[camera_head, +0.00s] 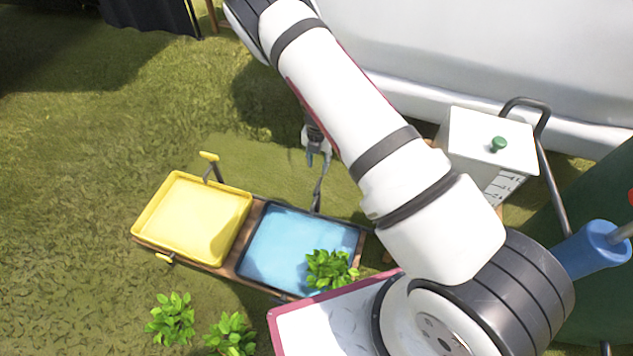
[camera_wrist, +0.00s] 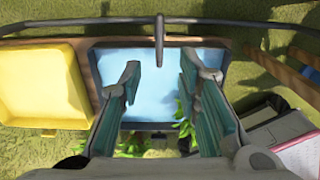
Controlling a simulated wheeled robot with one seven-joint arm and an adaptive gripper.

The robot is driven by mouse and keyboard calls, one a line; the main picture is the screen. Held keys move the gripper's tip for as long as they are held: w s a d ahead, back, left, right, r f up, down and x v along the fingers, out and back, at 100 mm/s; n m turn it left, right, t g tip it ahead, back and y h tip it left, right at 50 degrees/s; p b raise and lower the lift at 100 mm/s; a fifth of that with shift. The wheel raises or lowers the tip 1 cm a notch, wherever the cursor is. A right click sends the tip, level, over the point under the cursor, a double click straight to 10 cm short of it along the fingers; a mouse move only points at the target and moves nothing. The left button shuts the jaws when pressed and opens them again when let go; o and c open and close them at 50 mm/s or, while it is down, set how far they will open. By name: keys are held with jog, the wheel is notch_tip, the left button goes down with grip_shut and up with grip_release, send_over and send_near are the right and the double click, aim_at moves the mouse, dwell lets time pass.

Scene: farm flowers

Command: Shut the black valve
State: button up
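A thin dark upright piece (camera_head: 318,196) stands at the far edge of the blue basin (camera_head: 268,248), just below my gripper (camera_head: 318,160) in the head view. It may be the black valve, but its handle cannot be made out. In the wrist view, a dark grey bar crosses the top, and a short dark stem (camera_wrist: 159,40) hangs from it, centred between my fingers. My gripper (camera_wrist: 158,85) is open there, with its two greenish pads wide apart and nothing between them. I cannot tell how far the stem is from the pads. My arm covers part of the head view.
A yellow tray (camera_head: 193,218) sits beside the blue basin on a wooden stand. A yellow handle (camera_head: 209,156) rises behind it. A white box (camera_head: 490,140) with a green knob stands at right, beside a bent dark pipe (camera_head: 540,130). Leafy plants (camera_head: 171,318) stand in front. Grass lies open at left.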

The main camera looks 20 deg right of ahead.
aim_at(318, 184)
notch_tip(318, 184, down, 12)
jog(key=b, duration=0.4)
jog(key=shift+b, duration=0.4)
jog(key=shift+r, duration=0.1)
jog(key=shift+c, duration=0.6)
grip_shut()
